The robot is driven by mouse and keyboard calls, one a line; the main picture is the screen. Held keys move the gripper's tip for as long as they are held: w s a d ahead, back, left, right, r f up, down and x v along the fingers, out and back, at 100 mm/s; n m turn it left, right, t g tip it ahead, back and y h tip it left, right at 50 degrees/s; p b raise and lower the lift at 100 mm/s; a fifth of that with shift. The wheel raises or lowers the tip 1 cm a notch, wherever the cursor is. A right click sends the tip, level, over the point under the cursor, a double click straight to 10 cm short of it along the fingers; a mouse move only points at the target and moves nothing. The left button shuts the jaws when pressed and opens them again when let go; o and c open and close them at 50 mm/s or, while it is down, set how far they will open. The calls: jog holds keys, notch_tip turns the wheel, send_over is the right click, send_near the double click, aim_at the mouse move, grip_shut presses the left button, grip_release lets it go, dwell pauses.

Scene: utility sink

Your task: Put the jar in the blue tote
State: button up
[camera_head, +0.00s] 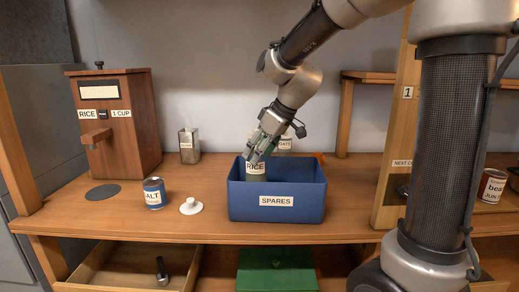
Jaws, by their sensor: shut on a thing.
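My gripper (257,151) points down over the left part of the blue tote (276,207), which is labelled SPARES. It is shut on a jar (255,169) with a white label reading RICE. The jar shows within the tote's opening, near its left side. Its lower end is at or behind the front rim, so I cannot tell whether it touches the tote's floor. The gripper covers the jar's top.
A wooden RICE dispenser (118,122) stands at left, with a metal tin (189,145) beside it. A blue SALT can (154,193) and a white knobbed lid (191,206) are left of the tote. Another labelled container (285,144) stands behind it. A wooden post (391,175) rises at right.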

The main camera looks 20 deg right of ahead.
jog(key=o, duration=1.6)
jog(key=shift+f, duration=0.1)
jog(key=w+v, duration=0.1)
jog(key=v, duration=1.1)
jog(key=s+d+f+m+h, duration=0.1)
jog(key=s+d+f+m, duration=0.1)
jog(key=s, duration=0.5)
jog(key=s+d+f+m+h, duration=0.1)
jog(key=s+d+f+m, duration=0.2)
jog(key=s, duration=0.5)
jog(key=s+d+f+m+h, duration=0.2)
jog(key=s+d+f+m, duration=0.1)
jog(key=s, duration=0.4)
jog(key=shift+s+d+f, duration=0.35)
jog(key=shift+d+f, duration=0.45)
jog(key=shift+d, duration=0.2)
